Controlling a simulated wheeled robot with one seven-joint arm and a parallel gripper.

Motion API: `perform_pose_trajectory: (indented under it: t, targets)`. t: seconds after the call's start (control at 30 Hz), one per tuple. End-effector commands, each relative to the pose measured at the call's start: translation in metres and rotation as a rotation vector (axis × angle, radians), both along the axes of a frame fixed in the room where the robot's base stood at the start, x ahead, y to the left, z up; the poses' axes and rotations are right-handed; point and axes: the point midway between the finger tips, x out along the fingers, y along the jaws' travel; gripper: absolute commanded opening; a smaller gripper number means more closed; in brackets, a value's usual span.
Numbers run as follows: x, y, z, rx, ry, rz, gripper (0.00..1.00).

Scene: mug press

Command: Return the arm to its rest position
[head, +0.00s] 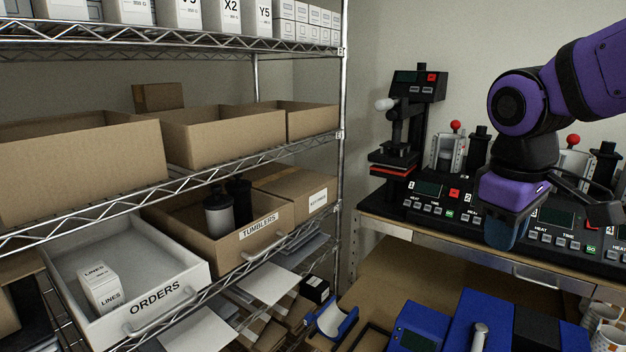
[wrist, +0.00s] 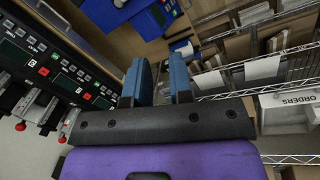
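My purple arm reaches in from the upper right of the head view. My gripper (head: 507,232) points down in front of the mug presses, above the bench. In the wrist view, my gripper (wrist: 159,78) has its two blue fingers apart with a gap between them. Nothing is held in the gap. In the head view the two fingers overlap, so the gap does not show there.
A row of mug presses (head: 430,190) stands behind and beside my gripper. Blue machines (head: 425,322) sit on the lower level. Wire shelving at left holds cardboard bins, a white ORDERS drawer (head: 190,270) and a TUMBLERS box (head: 230,248). Patterned cups (head: 605,338) stand lower right.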

Motion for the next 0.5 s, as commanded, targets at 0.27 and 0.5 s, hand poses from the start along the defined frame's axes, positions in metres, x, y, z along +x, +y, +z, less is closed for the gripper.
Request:
perform_pose_trajectory:
  t: [0.27, 0.5]
  targets:
    - [-0.054, -0.026, 0.019, 0.147, -0.208, -0.286, 0.21]
    - [-0.084, -0.035, 0.023, 0.244, -0.338, -0.465, 0.21]
